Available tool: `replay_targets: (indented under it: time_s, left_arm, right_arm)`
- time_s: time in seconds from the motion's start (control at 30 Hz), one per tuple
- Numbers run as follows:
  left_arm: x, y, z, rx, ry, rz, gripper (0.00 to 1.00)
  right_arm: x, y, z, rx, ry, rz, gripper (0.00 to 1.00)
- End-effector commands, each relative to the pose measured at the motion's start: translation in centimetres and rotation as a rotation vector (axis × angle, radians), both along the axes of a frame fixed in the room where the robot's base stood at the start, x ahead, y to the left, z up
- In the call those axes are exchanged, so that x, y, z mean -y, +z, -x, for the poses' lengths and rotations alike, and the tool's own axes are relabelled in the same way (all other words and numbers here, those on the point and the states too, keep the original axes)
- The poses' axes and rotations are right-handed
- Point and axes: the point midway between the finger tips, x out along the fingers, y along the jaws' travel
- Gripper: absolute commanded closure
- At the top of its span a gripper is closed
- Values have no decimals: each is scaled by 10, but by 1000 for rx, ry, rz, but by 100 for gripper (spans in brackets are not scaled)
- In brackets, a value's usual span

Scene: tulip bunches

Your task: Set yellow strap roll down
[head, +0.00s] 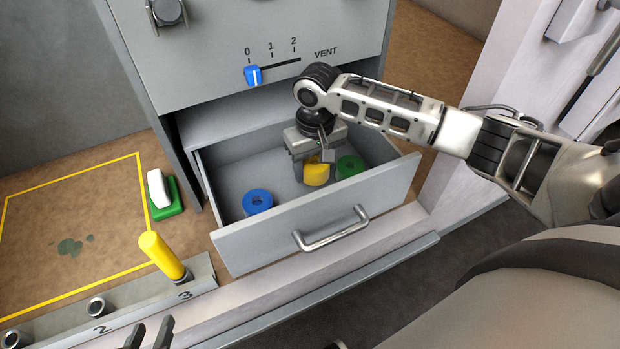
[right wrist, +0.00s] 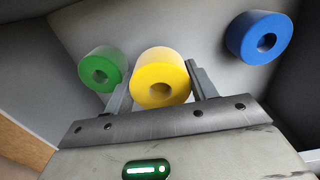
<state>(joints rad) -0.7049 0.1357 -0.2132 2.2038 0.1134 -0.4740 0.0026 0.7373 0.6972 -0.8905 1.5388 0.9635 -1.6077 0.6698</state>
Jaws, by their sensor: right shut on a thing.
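The yellow strap roll (head: 316,174) is inside the open drawer (head: 232,247), between the fingers of my right gripper (head: 312,168). In the right wrist view the yellow roll (right wrist: 160,78) sits between the two fingers (right wrist: 160,90), which are shut on it. Whether the roll touches the drawer floor I cannot tell. My left gripper (head: 150,334) shows only as dark fingertips at the bottom edge, apart from each other with nothing visible between them.
A blue roll (head: 257,202) lies at the drawer's left and a green roll (head: 350,166) close right of the yellow one. The drawer handle (head: 333,232) faces front. A yellow peg (head: 162,256) stands in the numbered rail. A green-and-white block (head: 162,194) lies left of the drawer.

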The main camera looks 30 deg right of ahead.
Motion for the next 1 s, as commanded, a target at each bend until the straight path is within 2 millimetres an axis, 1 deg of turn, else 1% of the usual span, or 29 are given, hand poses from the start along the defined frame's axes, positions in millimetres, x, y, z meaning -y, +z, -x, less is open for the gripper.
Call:
replay_targets:
  time_s: [0.03,0.17,0.33,0.4,0.53,0.77,0.8,1.0]
  left_arm:
    - [0,-2,0,-1,1,-1,64]
    - [0,-2,0,2,0,-2,64]
    - [0,-5,-1,8,1,-3,64]
    - [0,-4,-2,13,0,-3,64]
    - [0,0,-3,20,0,-2,64]
    - [0,2,-3,22,0,0,64]
    - [0,1,-3,22,0,0,64]
    - [0,-1,-3,18,-1,-1,64]
  right_arm:
    - [0,-5,0,1,0,-1,71]
    - [0,-14,0,1,0,0,71]
    - [-1,-38,0,0,1,0,71]
    - [-1,-45,0,1,2,0,71]
    - [-1,-45,-1,3,2,-1,71]
    - [-1,-48,0,2,0,-1,71]
    - [-1,-48,0,2,1,-1,35]
    - [-1,-48,0,1,1,0,34]
